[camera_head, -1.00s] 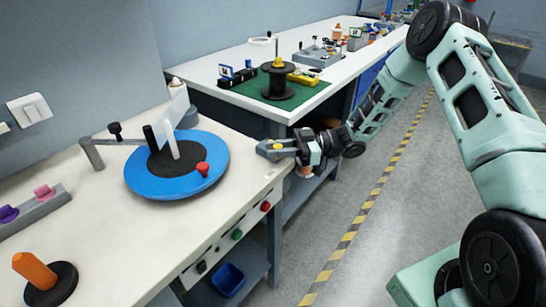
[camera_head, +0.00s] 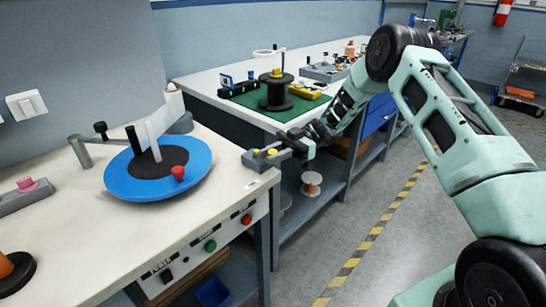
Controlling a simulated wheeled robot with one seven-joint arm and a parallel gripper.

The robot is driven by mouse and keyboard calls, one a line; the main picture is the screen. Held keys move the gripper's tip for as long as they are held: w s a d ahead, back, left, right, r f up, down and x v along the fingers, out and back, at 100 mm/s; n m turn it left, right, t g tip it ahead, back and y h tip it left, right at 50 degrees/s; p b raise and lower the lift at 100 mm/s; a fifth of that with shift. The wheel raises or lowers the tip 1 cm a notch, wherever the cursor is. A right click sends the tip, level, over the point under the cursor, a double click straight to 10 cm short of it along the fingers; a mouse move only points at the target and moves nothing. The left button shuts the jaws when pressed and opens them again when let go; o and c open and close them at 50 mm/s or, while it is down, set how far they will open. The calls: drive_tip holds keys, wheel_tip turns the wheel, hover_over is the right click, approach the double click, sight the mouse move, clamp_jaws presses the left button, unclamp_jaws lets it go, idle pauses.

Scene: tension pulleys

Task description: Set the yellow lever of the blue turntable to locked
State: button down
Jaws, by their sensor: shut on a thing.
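The blue turntable (camera_head: 118,181) lies on the left bench, with a black centre, a white post (camera_head: 153,140), a dark upright plate (camera_head: 134,140) and a red knob (camera_head: 178,172). A grey block (camera_head: 254,164) with yellow parts is at the bench's far right corner, right of the turntable. One yellow part, seemingly the yellow lever (camera_head: 272,152), is at my gripper (camera_head: 279,153). My gripper reaches in from the right and appears shut on it. The fingertips are small and partly hidden, so the exact contact and the lever's angle are unclear.
A grey arm with a black knob (camera_head: 100,128) stands at the turntable's left. The bench front has a red button (camera_head: 246,219) and a green button (camera_head: 210,246). A second bench behind holds a black spool (camera_head: 276,92) on a green mat (camera_head: 236,98).

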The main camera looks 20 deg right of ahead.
idle(0.4)
drive_tip(key=c, duration=1.2)
unclamp_jaws()
drive_tip(key=shift+c, duration=0.2)
drive_tip(key=shift+d, duration=0.2)
drive_tip(key=b+v, duration=0.2)
drive_tip(key=v, duration=1.5)
drive_tip(key=shift+b, duration=0.3)
drive_tip(key=shift+w+d+r, duration=0.1)
drive_tip(key=shift+r, duration=0.05)
